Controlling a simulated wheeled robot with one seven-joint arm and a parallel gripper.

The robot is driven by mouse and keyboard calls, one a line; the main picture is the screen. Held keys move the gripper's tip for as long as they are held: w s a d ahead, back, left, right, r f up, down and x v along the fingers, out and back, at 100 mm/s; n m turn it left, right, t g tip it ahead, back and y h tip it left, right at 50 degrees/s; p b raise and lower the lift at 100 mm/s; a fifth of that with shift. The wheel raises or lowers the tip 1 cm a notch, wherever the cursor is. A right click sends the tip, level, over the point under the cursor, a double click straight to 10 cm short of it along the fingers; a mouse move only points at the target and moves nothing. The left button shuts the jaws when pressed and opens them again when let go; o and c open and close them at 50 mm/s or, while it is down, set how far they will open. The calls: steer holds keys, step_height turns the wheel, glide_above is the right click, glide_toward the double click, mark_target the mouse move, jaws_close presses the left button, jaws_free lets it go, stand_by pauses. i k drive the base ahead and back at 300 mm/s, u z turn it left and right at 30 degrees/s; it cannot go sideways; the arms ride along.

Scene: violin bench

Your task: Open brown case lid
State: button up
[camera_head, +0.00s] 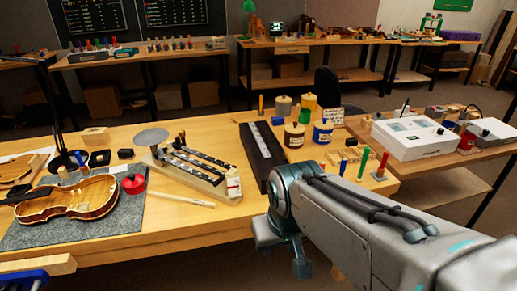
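A long, dark brown-black box (262,158) lies near the right end of the workbench, with a pale strip along its top. It is the closest match to a case, and its top looks closed. I cannot tell a lid seam or latch at this size. My arm reaches in from the lower right. Its end, with my gripper (283,250), hangs by the bench's front edge, below and right of the box and apart from it. The fingers are small and partly hidden by the arm, so their opening is unclear. I see nothing held.
A violin body (70,199) lies on a grey mat at left. A wooden fixture (190,172) with dark bars stands left of the box. Jars (294,135) stand behind and right of it. A white device (413,138) is on the right table. Bare bench lies in front.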

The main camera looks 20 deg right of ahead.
mark_target(266, 150)
steer(key=z, duration=0.65)
steer(key=i, duration=1.35)
steer(key=u, duration=0.6)
steer(key=k, duration=1)
steer(key=u, duration=0.7)
steer(key=i, duration=0.8)
steer(key=z, duration=0.75)
